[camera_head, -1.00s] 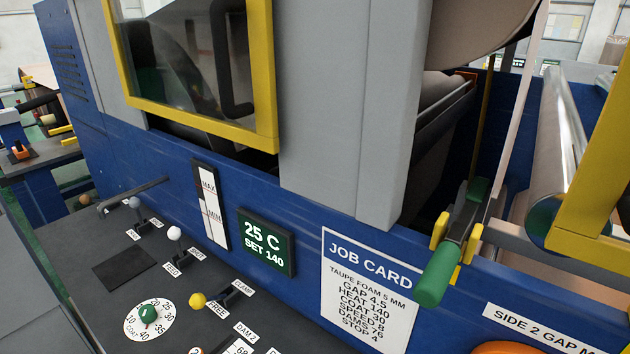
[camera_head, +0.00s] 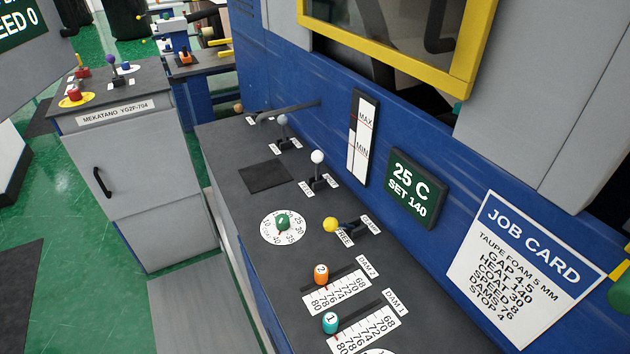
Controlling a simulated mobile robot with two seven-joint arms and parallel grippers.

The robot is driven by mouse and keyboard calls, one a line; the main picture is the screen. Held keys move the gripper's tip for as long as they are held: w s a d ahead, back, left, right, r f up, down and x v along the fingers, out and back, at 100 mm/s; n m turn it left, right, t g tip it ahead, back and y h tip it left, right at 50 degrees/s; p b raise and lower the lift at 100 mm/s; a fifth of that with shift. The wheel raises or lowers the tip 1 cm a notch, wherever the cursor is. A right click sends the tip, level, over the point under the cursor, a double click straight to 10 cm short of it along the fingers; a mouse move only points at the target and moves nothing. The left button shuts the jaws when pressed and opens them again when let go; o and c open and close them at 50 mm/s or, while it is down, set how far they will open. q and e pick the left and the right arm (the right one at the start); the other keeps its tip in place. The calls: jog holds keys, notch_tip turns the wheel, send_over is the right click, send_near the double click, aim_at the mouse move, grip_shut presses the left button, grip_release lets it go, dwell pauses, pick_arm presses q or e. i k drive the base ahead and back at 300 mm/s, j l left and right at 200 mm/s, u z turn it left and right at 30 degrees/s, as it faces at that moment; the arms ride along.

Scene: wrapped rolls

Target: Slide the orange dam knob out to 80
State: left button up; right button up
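The orange dam knob (camera_head: 321,274), marked 2, stands upright in its slot on the dark console top. It is at the left part of the slot, near the high-number end of the white DAM 2 scale (camera_head: 337,291), which runs from 68 at the right to 80 at the left. The exact reading is too small to tell. A teal knob (camera_head: 330,322) marked 1 stands at the left part of the DAM 1 slot, beside its own scale (camera_head: 366,331). Neither gripper is in view.
A green dial (camera_head: 283,223), a yellow-knobbed lever (camera_head: 331,225) and a white-knobbed lever (camera_head: 317,158) stand farther back on the console. The blue machine wall with the job card (camera_head: 522,264) bounds it at right. A grey cabinet (camera_head: 140,190) and green floor are at left.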

aim_at(321, 272)
jog(key=i, duration=0.25)
jog(key=k+j+z, duration=0.15)
jog(key=z, duration=1.05)
jog(key=l+z, duration=0.3)
jog(key=j+u, duration=0.1)
jog(key=u, duration=1.3)
jog(key=i+u, duration=0.1)
jog(key=i+j+z, duration=0.1)
jog(key=j+z, duration=0.45)
jog(key=i+j+z, duration=0.15)
jog(key=z, duration=0.25)
jog(key=i+j+z, duration=0.1)
jog(key=j+z, duration=0.25)
